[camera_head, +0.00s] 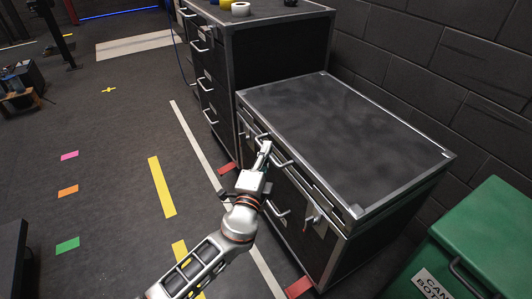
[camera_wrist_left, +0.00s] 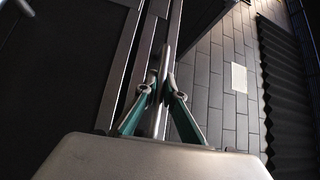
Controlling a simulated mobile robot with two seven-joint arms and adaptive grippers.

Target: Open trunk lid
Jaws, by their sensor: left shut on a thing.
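The black trunk (camera_head: 335,250) with metal edges stands in the middle of the head view. Its dark lid (camera_head: 340,130) lies flat on top and looks closed. A metal bar handle (camera_head: 283,163) runs along the front edge of the lid. My left gripper (camera_head: 266,147) is at this handle and shut on it. In the left wrist view the fingers (camera_wrist_left: 165,88) close around the metal bar (camera_wrist_left: 167,60). The fingers hide part of the handle. Latches (camera_head: 313,218) show on the trunk's front. My right gripper is not in view.
A taller black case with drawers (camera_head: 275,45) stands behind the trunk, with tape rolls (camera_head: 240,9) on top. A green bin (camera_head: 485,235) is at the lower right. A dark brick wall (camera_head: 430,60) runs behind. The floor to the left is open, with coloured tape marks.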

